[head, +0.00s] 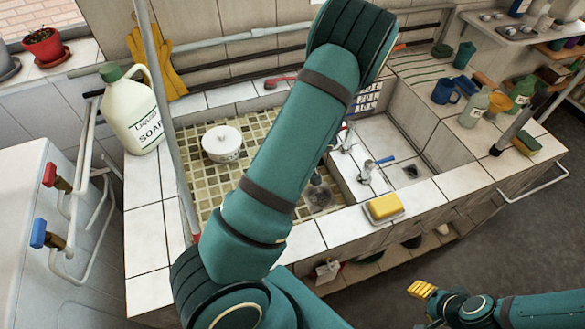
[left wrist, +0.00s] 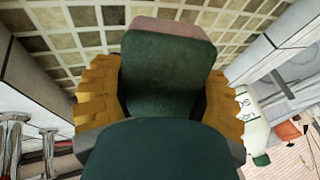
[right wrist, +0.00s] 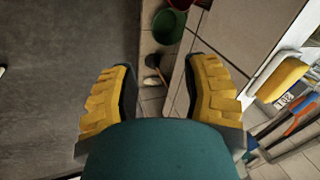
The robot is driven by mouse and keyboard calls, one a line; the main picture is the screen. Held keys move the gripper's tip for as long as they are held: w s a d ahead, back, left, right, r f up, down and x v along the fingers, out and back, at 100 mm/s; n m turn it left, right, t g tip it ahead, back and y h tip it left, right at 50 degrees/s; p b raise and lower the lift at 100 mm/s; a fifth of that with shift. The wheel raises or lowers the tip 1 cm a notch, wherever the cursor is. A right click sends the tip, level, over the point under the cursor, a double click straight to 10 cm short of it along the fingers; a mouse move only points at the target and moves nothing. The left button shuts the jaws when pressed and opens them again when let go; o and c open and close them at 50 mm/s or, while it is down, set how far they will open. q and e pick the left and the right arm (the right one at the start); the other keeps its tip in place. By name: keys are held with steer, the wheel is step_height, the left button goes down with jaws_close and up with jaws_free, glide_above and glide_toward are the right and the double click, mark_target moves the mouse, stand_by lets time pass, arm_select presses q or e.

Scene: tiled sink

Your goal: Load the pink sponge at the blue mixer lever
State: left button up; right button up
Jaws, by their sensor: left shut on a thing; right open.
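My left gripper (left wrist: 158,72) is shut on the pink sponge (left wrist: 168,50), a block with a pink edge and a dark green face, held between its yellow fingers. Tiled surface shows behind it. In the head view my left arm crosses the sink and hides this gripper and sponge. The blue mixer lever (head: 384,160) is on a chrome tap (head: 367,174) at the small right basin, to the right of my left arm. My right gripper (right wrist: 160,72) is open and empty over the floor; it also shows low at the right of the head view (head: 422,290).
A yellow sponge (head: 384,206) lies on a dish at the front edge near the tap. A soap jug (head: 132,112) stands at left. Bottles and a blue mug (head: 445,91) crowd the right counter.

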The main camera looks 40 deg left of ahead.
steer(key=shift+w+f, duration=0.1)
steer(key=shift+c, duration=0.4)
steer(key=m+g+h, duration=0.1)
steer(key=m+h, duration=0.1)
steer(key=m, duration=0.1)
glide_toward(388, 159)
steer(key=f, duration=0.3)
steer(key=a+f, duration=0.1)
steer(key=f, duration=0.2)
steer(key=w+f, duration=0.1)
steer(key=f, duration=0.2)
steer(key=shift+a+f, duration=0.1)
steer(key=shift+a, duration=0.2)
